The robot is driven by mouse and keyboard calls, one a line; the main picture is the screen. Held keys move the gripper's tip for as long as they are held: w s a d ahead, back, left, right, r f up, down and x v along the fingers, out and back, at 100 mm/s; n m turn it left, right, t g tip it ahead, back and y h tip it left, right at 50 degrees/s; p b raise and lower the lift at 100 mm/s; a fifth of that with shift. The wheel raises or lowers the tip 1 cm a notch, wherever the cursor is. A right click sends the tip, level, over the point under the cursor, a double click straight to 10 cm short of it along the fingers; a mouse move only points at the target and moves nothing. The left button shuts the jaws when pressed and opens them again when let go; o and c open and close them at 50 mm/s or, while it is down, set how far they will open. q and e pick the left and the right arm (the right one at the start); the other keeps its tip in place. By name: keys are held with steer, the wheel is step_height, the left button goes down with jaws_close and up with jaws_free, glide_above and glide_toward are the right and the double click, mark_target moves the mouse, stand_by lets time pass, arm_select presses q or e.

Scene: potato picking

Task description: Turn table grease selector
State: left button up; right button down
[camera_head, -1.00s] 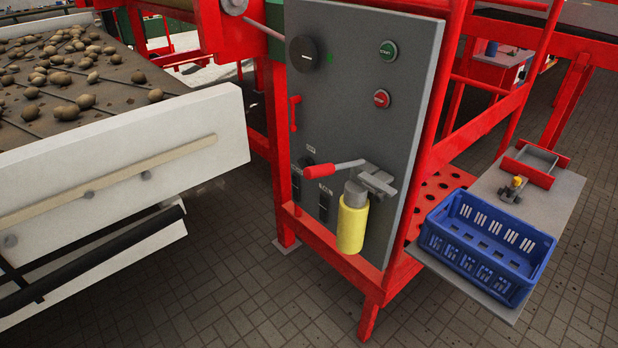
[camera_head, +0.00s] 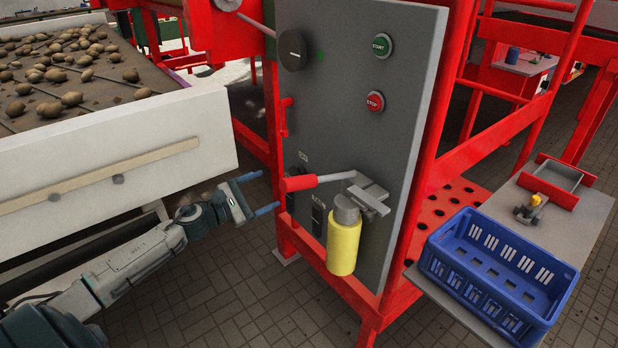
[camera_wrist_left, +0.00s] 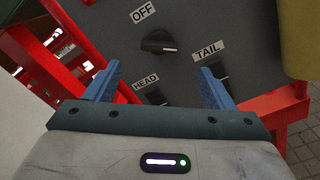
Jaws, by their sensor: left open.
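A small black selector knob (camera_wrist_left: 158,42) sits on the grey panel (camera_head: 350,100) under an OFF label (camera_wrist_left: 144,12) in the left wrist view. Its pointer points to the right. Labels HEAD (camera_wrist_left: 145,81) and TAIL (camera_wrist_left: 208,49) lie below it, each with a dark control under it, partly hidden by my fingers. My left gripper (camera_head: 269,190) is open and empty, left of the panel and apart from it. In the left wrist view its blue fingers (camera_wrist_left: 160,72) straddle the area just below the knob. In the head view the red lever grip largely hides the knob. My right gripper is not in view.
A lever with a red grip (camera_head: 298,183) and a yellow cylinder (camera_head: 344,247) jut from the panel close to my gripper. Higher are a large black knob (camera_head: 292,50), START (camera_head: 382,46) and STOP (camera_head: 375,101) buttons. A white conveyor side (camera_head: 110,140) stands left; a blue crate (camera_head: 450,285) right.

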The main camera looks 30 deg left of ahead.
mark_target(294, 175)
arm_select(q)
steer(key=shift+p+x, duration=3.1)
steer(key=shift+x, duration=2.3)
steer(key=c, duration=1)
